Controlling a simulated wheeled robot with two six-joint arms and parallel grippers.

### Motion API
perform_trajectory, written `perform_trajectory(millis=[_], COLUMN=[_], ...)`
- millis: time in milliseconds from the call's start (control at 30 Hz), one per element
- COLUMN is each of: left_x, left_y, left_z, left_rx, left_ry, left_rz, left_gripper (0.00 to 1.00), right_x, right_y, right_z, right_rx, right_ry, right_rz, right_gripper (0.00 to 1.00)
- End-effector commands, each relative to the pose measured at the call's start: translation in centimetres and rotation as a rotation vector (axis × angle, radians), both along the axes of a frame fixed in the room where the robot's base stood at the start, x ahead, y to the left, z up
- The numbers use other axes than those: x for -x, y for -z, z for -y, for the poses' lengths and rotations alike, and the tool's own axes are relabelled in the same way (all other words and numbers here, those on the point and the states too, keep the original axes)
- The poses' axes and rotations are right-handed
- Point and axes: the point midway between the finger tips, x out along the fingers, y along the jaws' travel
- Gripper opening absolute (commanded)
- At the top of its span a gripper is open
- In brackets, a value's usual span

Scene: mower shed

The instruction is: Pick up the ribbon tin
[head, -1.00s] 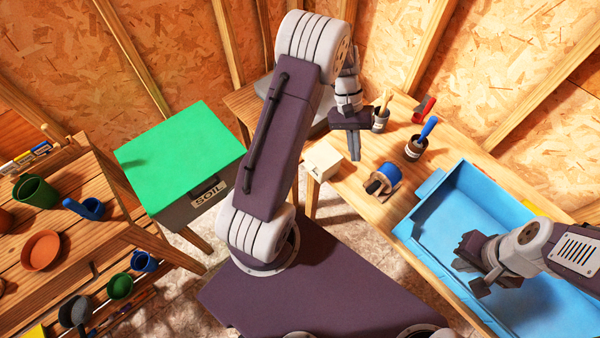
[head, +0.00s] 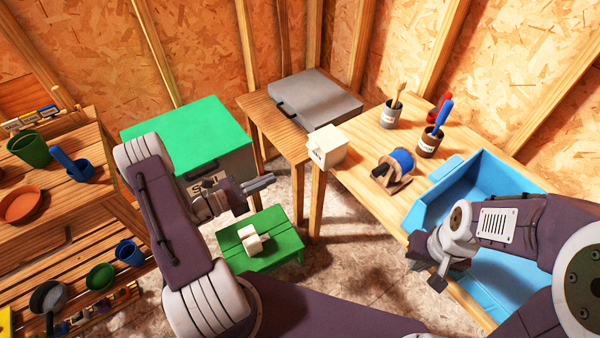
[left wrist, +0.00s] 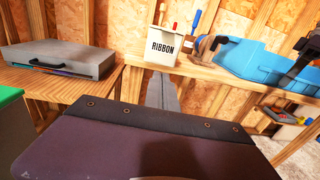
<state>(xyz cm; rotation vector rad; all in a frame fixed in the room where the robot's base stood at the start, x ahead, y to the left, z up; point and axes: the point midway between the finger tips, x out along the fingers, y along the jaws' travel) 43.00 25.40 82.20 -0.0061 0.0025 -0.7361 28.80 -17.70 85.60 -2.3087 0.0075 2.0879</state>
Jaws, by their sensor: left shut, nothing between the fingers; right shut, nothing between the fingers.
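The ribbon tin (head: 326,147) is a small cream box with a lid, on the near left corner of the wooden workbench. In the left wrist view the tin (left wrist: 161,48) shows its front with the word RIBBON. My left gripper (head: 268,184) is shut and empty, in the air to the left of the tin and lower in the picture, apart from it. In the left wrist view its fingers (left wrist: 161,92) point toward the tin. My right gripper (head: 437,276) is shut and empty beside the near edge of the blue tray (head: 432,203).
A blue spool (head: 398,161) on a wooden holder and labelled pots (head: 429,143) stand right of the tin. A grey case (head: 318,97) lies on the table behind. A green stool (head: 270,257) with a pale object stands on the floor. A green-topped soil bin (head: 185,140) is at left.

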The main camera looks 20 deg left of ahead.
Motion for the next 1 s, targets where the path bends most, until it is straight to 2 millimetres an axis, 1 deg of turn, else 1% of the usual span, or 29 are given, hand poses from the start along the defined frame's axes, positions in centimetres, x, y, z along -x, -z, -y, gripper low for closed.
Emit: perform_trajectory(millis=[133,233,700,833,1000], left_x=[-0.2,-0.9,-8.2,-9.5,-10.3], left_y=[-0.1,-0.2,-0.1,-0.1,-0.1], left_z=[0.1,0.9,7.5,8.7,9.4], left_rx=[-0.002,-0.003,-0.004,-0.004,-0.004], left_ry=[0.0,0.004,0.006,0.004,0.002], left_rz=[0.001,0.001,0.003,0.002,0.002], left_gripper=[0.0,0.0,0.0,0.0,0.0], right_x=[0.0,0.0,0.0,0.0,0.0], right_y=[-0.1,-0.2,-0.5,-0.5,-0.5], right_z=[0.0,0.0,0.0,0.0,0.0], right_rx=[0.0,0.0,0.0,0.0,0.0], right_ry=[0.0,0.0,0.0,0.0,0.0], right_rz=[0.0,0.0,0.0,0.0,0.0], right_gripper=[0.0,0.0,0.0,0.0,0.0])
